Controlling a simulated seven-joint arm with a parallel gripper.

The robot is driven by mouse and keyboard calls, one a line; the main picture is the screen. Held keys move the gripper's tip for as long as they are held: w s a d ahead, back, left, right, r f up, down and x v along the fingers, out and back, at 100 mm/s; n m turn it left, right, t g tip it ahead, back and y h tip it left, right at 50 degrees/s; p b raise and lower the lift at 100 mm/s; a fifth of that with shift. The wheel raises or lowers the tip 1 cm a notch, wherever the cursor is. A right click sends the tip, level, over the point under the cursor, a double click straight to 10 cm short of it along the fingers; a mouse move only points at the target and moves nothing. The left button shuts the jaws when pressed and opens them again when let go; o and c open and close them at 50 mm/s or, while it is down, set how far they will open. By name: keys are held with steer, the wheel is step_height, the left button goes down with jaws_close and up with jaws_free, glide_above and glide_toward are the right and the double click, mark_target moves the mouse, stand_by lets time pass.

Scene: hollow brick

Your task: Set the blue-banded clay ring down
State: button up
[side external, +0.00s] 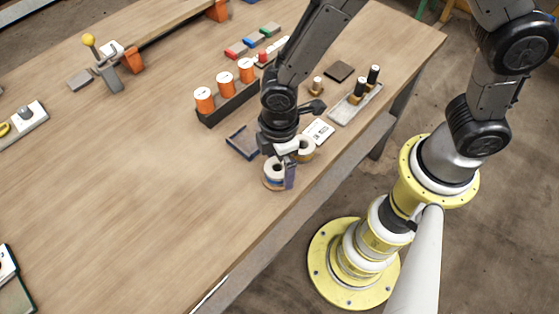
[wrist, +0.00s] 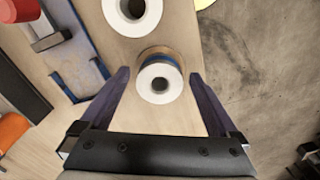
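The blue-banded clay ring (wrist: 160,85) has a white top face with a dark hole, a blue band and a tan side. In the side external view the blue-banded ring (side external: 273,173) appears to stand upright on the wooden table near its front edge. My gripper (wrist: 159,76) is open, with one finger on each side of the ring and a visible gap on both sides. In the side external view my gripper (side external: 280,172) is low over the ring, and one finger hides part of its right side.
A second white-topped ring (wrist: 132,12) stands close by, partly cut off in the wrist view. A dark blue open-sided frame (side external: 243,142) lies just left. A rack with orange-sided rolls (side external: 226,84) stands behind it.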

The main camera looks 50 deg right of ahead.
step_height(320, 180, up, 12)
steer(key=f, duration=0.1)
steer(key=s+d+r+m+t+y, duration=0.1)
steer(key=s+d+r+m+t, duration=0.1)
steer(key=d+r+m, duration=0.65)
steer(key=s+d+r+m+t, duration=0.1)
steer(key=s+d+r+m, duration=0.1)
steer(key=s+d, duration=0.2)
steer(key=s+d+r+m+t+h, duration=0.1)
steer(key=s+d+r+m+t, duration=0.1)
steer(key=d, duration=0.6)
steer(key=shift+s+d+r+m+t, duration=0.15)
steer(key=shift+s+d+m+t, duration=0.15)
steer(key=shift+s+m, duration=0.45)
steer(key=shift+s, duration=0.2)
